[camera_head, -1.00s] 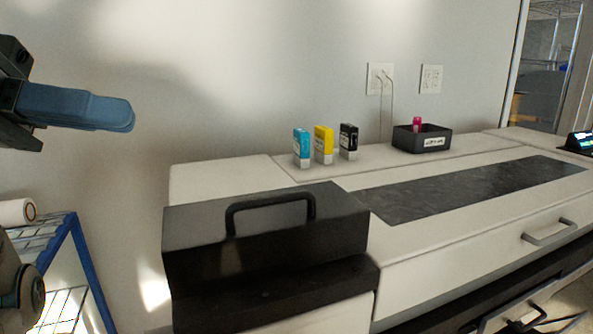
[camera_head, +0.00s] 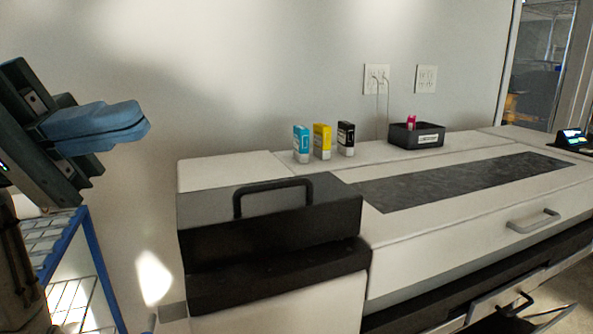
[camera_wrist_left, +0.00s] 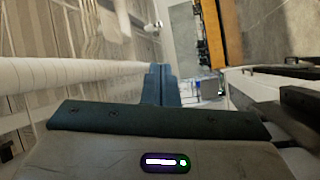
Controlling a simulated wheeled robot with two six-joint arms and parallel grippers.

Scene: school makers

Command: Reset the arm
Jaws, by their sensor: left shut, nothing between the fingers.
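My left gripper (camera_head: 140,121) is at the left of the head view, in the air in front of the wall. Its blue fingers lie together, pointing right, with nothing between them. It is left of the large white and black printer (camera_head: 225,172) and apart from it. In the left wrist view the closed blue fingers (camera_wrist_left: 160,84) show at the middle, empty. My right gripper is not in view.
Cyan (camera_head: 302,144), yellow (camera_head: 322,141) and black (camera_head: 346,139) cartridges stand on the printer top. A black bin (camera_head: 417,136) right of them holds a magenta item (camera_head: 411,122). A blue-framed rack (camera_head: 88,262) stands at lower left, below my left arm.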

